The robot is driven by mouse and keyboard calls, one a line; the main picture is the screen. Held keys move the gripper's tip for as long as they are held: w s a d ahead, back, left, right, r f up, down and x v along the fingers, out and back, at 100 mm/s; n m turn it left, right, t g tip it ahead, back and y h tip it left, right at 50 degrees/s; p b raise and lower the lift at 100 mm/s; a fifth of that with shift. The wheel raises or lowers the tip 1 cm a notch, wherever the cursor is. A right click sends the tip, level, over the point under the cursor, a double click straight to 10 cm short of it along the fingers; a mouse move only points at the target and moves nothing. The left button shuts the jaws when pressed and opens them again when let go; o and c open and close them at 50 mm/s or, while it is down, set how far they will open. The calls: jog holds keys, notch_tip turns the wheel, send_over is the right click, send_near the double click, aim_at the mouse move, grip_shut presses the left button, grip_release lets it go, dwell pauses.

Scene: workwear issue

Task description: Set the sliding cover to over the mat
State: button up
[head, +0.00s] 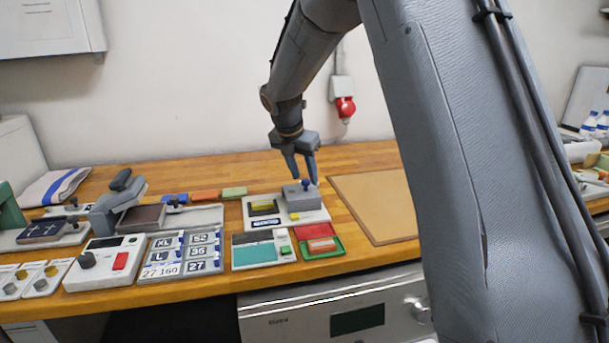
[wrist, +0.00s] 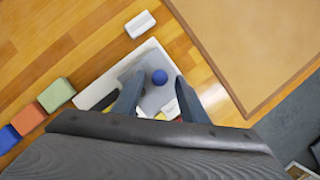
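The sliding cover is a grey block (head: 307,200) with a round blue knob (head: 305,184), on the right part of a white base (head: 285,224). In the wrist view the cover (wrist: 150,98) and its knob (wrist: 160,77) show between my fingers. A yellow patch in a dark frame (head: 263,208), apparently the mat, lies uncovered on the left part of the base. My gripper (head: 304,170) points down at the knob, its fingers on either side. In the wrist view my gripper (wrist: 161,82) is open, with gaps between the fingers and the knob. The fingers hide part of the base.
A tan board (head: 375,205) lies right of the base. A teal-screened device (head: 259,251) and an open red and green case (head: 319,242) stand in front. Orange (head: 205,195) and green (head: 234,191) blocks lie behind left. A white block (wrist: 140,24) lies near the base.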

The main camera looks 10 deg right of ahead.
jog(key=shift+w+d+f, duration=0.15)
jog(key=shift+f, duration=0.4)
